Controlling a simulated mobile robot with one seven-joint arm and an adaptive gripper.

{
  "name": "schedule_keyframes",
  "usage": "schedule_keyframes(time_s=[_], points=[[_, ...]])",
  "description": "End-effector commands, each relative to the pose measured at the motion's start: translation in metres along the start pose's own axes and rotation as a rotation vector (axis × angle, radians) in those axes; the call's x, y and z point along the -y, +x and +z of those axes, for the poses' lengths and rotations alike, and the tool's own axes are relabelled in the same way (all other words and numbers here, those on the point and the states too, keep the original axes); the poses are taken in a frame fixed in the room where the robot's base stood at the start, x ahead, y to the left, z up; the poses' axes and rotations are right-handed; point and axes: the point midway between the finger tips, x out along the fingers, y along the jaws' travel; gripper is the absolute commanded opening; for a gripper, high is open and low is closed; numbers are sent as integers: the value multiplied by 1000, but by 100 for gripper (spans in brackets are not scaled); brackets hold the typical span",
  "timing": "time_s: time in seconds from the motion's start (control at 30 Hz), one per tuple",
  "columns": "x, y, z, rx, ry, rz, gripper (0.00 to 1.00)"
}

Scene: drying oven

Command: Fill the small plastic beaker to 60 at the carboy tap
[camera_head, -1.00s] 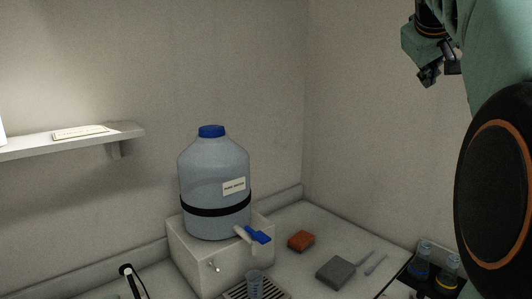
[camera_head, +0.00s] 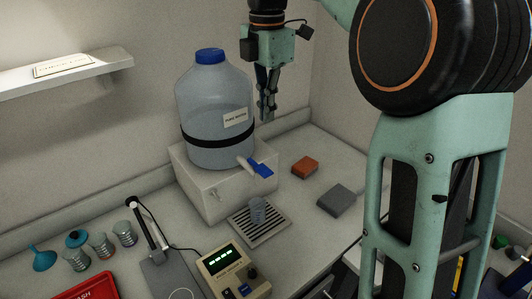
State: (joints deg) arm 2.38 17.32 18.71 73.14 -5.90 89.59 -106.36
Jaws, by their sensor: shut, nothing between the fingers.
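The small plastic beaker (camera_head: 258,211) stands upright on the slatted drip tray (camera_head: 270,231), below and in front of the tap. The carboy (camera_head: 215,100) has a blue cap, a black strap and a label, and sits on a pale block (camera_head: 205,190). Its tap (camera_head: 258,168) has a blue lever at the block's right edge. My gripper (camera_head: 266,116) points down, shut and empty, above and behind the tap, right of the carboy. The beaker's graduations and water level are too small to read.
An orange block (camera_head: 305,167) and a grey block (camera_head: 337,200) lie right of the tray. A device with a green display (camera_head: 232,268) and a stand (camera_head: 150,235) are in front. Several small vessels and a teal funnel (camera_head: 42,260) stand left. A shelf (camera_head: 65,70) is on the wall.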

Motion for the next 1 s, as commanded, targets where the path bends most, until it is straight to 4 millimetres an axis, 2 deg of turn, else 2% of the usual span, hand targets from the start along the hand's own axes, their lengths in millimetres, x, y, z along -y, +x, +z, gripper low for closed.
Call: schedule_keyframes(time_s=[0.1,0.43,0.57,0.67,1.0], points=[[1,2,-6,-12,-37,-14,0],[1,3,-6,-12,-38,-13,0],[1,13,-6,-12,-37,-15,0],[2,28,-7,-12,-37,-16,0],[3,100,-7,-13,-37,-16,0]])
